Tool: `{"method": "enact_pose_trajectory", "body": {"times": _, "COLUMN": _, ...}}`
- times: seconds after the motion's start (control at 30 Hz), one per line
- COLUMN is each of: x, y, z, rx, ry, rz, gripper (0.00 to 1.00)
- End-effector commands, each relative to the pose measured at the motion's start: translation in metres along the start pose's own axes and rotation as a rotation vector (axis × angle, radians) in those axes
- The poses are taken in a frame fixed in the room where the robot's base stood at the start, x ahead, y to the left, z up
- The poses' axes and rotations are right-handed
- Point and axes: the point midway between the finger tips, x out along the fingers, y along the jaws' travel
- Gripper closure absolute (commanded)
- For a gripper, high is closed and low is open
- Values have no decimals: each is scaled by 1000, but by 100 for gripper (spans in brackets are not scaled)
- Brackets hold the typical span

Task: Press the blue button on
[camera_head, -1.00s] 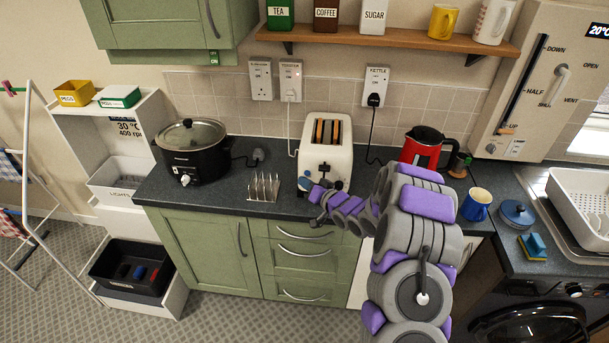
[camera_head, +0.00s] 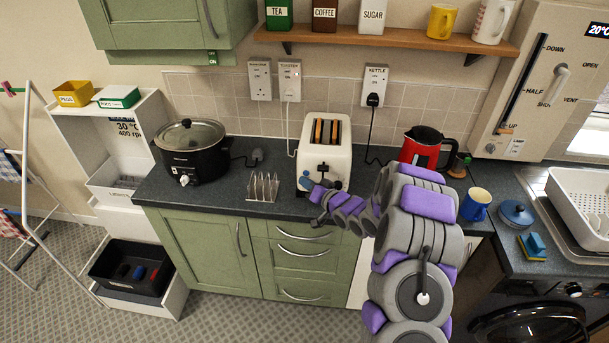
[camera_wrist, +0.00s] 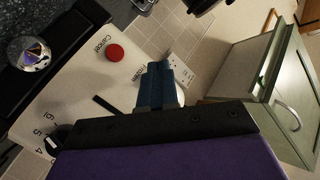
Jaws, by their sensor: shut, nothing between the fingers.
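A cream toaster (camera_head: 328,150) stands on the dark worktop with bread in its slots. In the wrist view its panel (camera_wrist: 85,95) fills the left half, with a red button (camera_wrist: 115,52) labelled Cancel and a numbered dial (camera_wrist: 56,140). My gripper (camera_head: 308,184) is at the toaster's front left. Its blue fingers (camera_wrist: 153,84) are shut and empty, over the spot beside the Frozen label. A pale round edge (camera_wrist: 181,97) shows behind them. I cannot make out the blue button apart from the blue fingers, nor whether they touch it.
A toast rack (camera_head: 263,187) and a black slow cooker (camera_head: 190,150) stand left of the toaster. A red kettle (camera_head: 424,150) and blue mug (camera_head: 476,204) are to the right. The toaster's flex runs to the wall socket (camera_head: 290,80) behind. Green drawers (camera_head: 300,250) lie below.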

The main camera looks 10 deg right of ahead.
Motion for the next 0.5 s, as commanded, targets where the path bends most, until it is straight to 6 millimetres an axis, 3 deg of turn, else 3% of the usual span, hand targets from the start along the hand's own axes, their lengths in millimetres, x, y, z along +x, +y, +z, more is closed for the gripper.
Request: {"method": "enact_pose_trajectory", "body": {"times": 0.5, "x": 6, "y": -2, "z": -2, "rx": -1, "ry": -3, "rz": 1, "gripper": 100}}
